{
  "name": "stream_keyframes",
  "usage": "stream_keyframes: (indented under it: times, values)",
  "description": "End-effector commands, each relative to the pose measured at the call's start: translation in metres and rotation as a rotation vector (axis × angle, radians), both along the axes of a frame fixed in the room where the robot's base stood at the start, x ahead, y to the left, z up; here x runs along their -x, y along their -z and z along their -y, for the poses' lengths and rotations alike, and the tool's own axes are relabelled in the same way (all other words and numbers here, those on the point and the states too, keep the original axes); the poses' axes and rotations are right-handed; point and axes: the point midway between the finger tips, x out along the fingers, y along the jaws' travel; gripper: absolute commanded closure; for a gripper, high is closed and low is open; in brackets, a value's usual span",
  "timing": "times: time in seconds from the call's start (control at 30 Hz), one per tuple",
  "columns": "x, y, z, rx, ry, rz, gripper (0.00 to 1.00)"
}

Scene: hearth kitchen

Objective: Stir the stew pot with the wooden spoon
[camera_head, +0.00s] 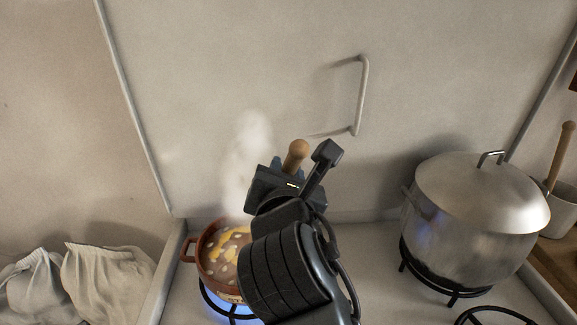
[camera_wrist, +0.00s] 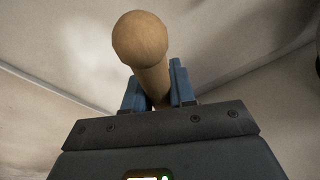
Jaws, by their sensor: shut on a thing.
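The stew pot (camera_head: 204,271) is a small reddish-brown pot on a lit burner at the lower left of the head view. It holds brown stew with yellow and pale chunks, and steam rises from it. My gripper (camera_head: 281,180) is above and to the right of the pot, partly covering it. It is shut on the wooden spoon, whose rounded handle end (camera_head: 297,151) sticks up above the jaws. In the wrist view the handle (camera_wrist: 142,42) stands between the two blue fingers (camera_wrist: 157,88). The spoon's lower end is hidden, so I cannot tell whether it is in the stew.
A large lidded steel pot (camera_head: 470,220) stands on a burner at the right. A pale crock (camera_head: 560,207) with a wooden handle is beyond it. Cloth sacks (camera_head: 105,284) lie at the lower left. A panel with a bar handle (camera_head: 361,95) rises behind the stove.

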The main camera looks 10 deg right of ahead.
Motion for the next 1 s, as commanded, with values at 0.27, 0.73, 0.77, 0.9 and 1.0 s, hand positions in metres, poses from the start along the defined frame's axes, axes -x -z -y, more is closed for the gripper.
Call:
stream_keyframes:
  times: [0.27, 0.73, 0.77, 0.9, 1.0]
  values:
    - [-0.004, 0.020, -0.007, 0.001, 0.000, 0.000, 1.00]
    - [-0.007, 0.032, -0.012, 0.001, -0.001, 0.001, 1.00]
    - [-0.007, 0.032, -0.012, 0.001, -0.001, 0.001, 1.00]
    - [-0.007, 0.032, -0.012, 0.001, -0.001, 0.001, 1.00]
    - [-0.007, 0.032, -0.012, 0.001, -0.001, 0.001, 1.00]
